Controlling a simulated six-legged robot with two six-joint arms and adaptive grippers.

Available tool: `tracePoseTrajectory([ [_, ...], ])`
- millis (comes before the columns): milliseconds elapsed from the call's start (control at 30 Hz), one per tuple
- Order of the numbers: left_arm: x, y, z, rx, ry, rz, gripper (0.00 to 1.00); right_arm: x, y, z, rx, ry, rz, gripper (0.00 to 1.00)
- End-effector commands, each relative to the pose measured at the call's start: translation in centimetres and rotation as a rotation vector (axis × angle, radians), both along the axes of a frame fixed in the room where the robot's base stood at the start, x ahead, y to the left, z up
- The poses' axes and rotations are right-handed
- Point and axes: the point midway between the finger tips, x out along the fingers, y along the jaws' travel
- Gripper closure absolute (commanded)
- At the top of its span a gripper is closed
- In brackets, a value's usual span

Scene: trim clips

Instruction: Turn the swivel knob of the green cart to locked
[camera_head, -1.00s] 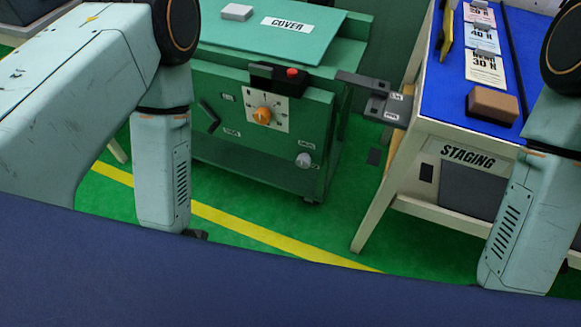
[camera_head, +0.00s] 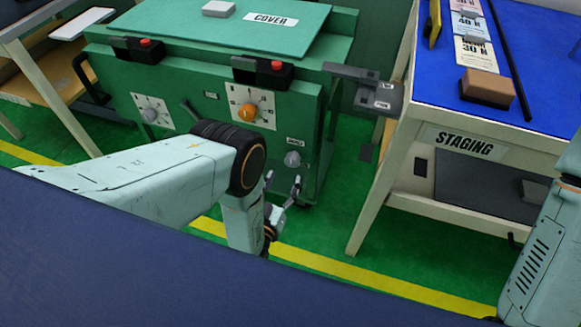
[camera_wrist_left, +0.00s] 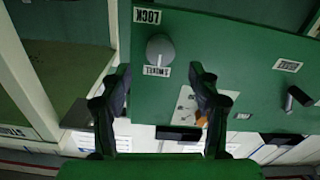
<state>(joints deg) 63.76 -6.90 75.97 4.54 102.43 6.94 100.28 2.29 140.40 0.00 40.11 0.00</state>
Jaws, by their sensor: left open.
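The green cart (camera_head: 215,150) stands ahead of me. Its swivel knob (camera_head: 292,158) is a small grey knob low on the right of the front panel, under a small label. In the left wrist view the grey knob (camera_wrist_left: 160,47) sits beside a SWIVEL label, with a LOCK label (camera_wrist_left: 147,16) near it. Its exact turn is hard to read. My left gripper (camera_head: 283,184) is open and empty, just below the knob in the head view. In the wrist view its two fingers (camera_wrist_left: 160,76) are spread apart, with the knob beyond the gap between their tips. My right gripper is out of view.
An orange knob (camera_head: 246,112) on a white dial and another grey knob (camera_head: 149,115) are on the same panel. A dark bracket (camera_head: 375,90) juts out between the cart and the staging table (camera_head: 463,144). Green floor is clear below the cart.

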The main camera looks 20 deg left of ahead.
Motion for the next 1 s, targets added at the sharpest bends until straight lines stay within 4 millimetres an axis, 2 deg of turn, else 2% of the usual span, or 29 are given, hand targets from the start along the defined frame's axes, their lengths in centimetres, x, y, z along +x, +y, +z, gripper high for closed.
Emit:
tracePoseTrajectory([
  [100,2.1,0.0,-0.2,0.000,-0.003,0.001,0.38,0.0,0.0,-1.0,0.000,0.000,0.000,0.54],
  [300,4.7,-0.1,-0.2,0.000,0.000,0.000,0.38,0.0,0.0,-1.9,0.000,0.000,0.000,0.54],
  [500,5.9,-0.3,-0.1,0.000,0.002,-0.002,0.38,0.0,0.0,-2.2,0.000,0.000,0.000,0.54],
  [733,5.9,-0.4,0.0,0.000,0.003,-0.004,0.38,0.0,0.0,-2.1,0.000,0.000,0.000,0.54],
  [1000,5.9,-0.4,0.0,0.000,0.003,-0.004,0.60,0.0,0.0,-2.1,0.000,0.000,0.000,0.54],
])
